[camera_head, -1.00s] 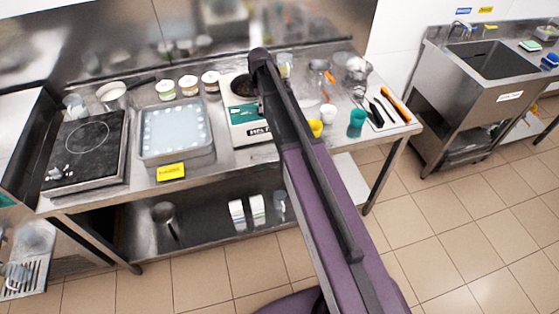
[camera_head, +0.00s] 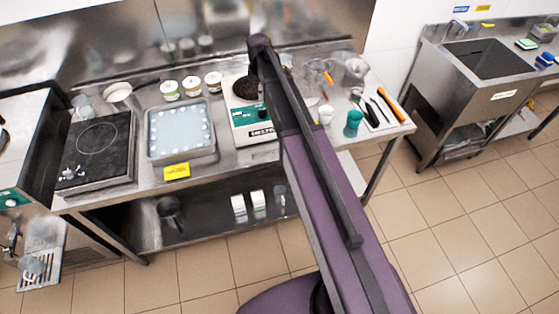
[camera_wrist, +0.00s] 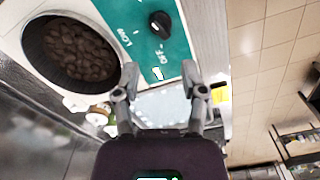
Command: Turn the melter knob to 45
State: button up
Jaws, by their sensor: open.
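The melter (camera_head: 243,112) is a white box with a teal front panel and a dark round pot, on the steel table left of my arm in the head view. In the wrist view its teal panel (camera_wrist: 136,32) fills the upper middle, with "LOW" and "OFF" printed on it. The black melter knob (camera_wrist: 160,24) sits on that panel, with a white mark beside it. My gripper (camera_wrist: 160,95) is open and empty, its two fingers apart, below the knob in the picture and not touching it. In the head view my arm hides the gripper and part of the melter.
The melter's pot (camera_wrist: 72,50) holds brown pieces. Cups (camera_head: 353,122) and tools lie right of my arm. A sink (camera_head: 490,60) stands further right.

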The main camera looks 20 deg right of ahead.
jog(key=shift+r+p, duration=1.9)
jog(key=shift+r, duration=0.35)
jog(key=s+f+m+b, duration=0.7)
jog(key=s, duration=0.6)
jog(key=s+a+f+m+b, duration=0.1)
jog(key=s+f+m+b, duration=0.6)
jog(key=s, duration=0.6)
jog(key=shift+s+f+b, duration=0.2)
jog(key=shift+f+b, duration=0.4)
